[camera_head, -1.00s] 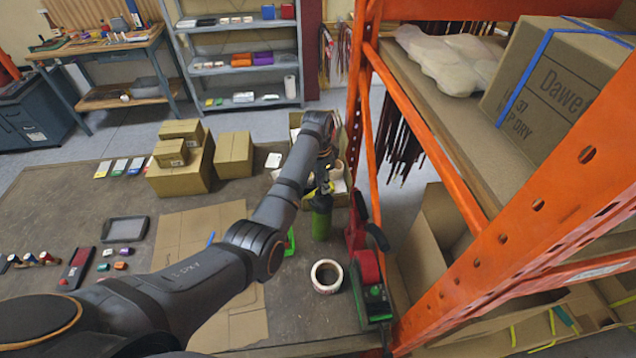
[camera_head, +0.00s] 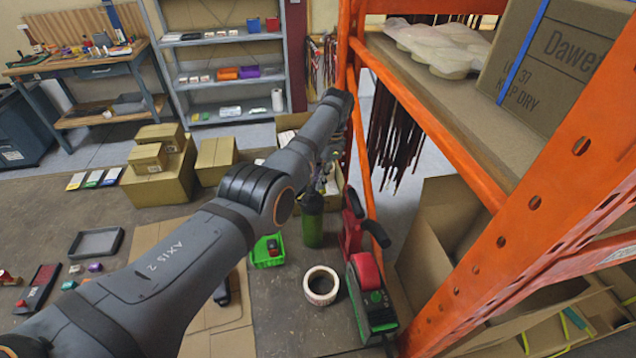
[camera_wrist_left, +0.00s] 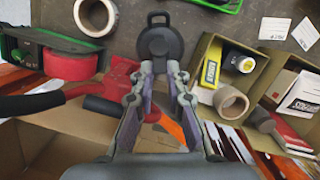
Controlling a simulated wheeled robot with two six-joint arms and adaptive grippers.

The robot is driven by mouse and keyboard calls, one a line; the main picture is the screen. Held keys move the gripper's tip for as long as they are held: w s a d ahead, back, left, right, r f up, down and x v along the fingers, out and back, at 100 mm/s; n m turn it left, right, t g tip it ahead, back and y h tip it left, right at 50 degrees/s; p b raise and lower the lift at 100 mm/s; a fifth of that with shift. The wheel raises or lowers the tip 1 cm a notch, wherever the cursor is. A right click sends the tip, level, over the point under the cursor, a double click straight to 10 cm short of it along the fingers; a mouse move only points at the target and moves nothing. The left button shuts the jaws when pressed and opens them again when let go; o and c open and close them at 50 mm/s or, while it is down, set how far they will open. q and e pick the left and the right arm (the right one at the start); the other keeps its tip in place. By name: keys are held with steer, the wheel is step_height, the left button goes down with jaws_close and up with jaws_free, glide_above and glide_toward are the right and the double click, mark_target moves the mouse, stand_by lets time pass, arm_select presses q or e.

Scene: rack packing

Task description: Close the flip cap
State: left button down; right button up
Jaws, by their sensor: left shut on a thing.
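A green bottle (camera_head: 312,228) with a dark top stands upright on the table beside the rack post. In the left wrist view its dark round flip cap (camera_wrist_left: 159,44), with a loop at its far edge, lies straight ahead of the fingers. My left gripper (camera_wrist_left: 161,72) is shut on the near part of the cap, its two fingertips close together there. In the head view my arm reaches over to the bottle and hides most of the gripper. I cannot tell how far the cap is tilted. My right gripper is in neither view.
An open box (camera_wrist_left: 251,70) with rolls is behind. The orange rack post (camera_head: 364,150) rises close on the right.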

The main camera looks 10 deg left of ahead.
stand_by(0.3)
arm_select(q)
steer(key=c, duration=1.3)
jaws_free()
steer(key=shift+w, duration=0.1)
steer(key=v, duration=0.3)
steer(key=s+a+v, duration=0.1)
steer(key=v, duration=0.5)
steer(key=shift+s+a+r, duration=0.25)
steer(key=shift+r, duration=0.3)
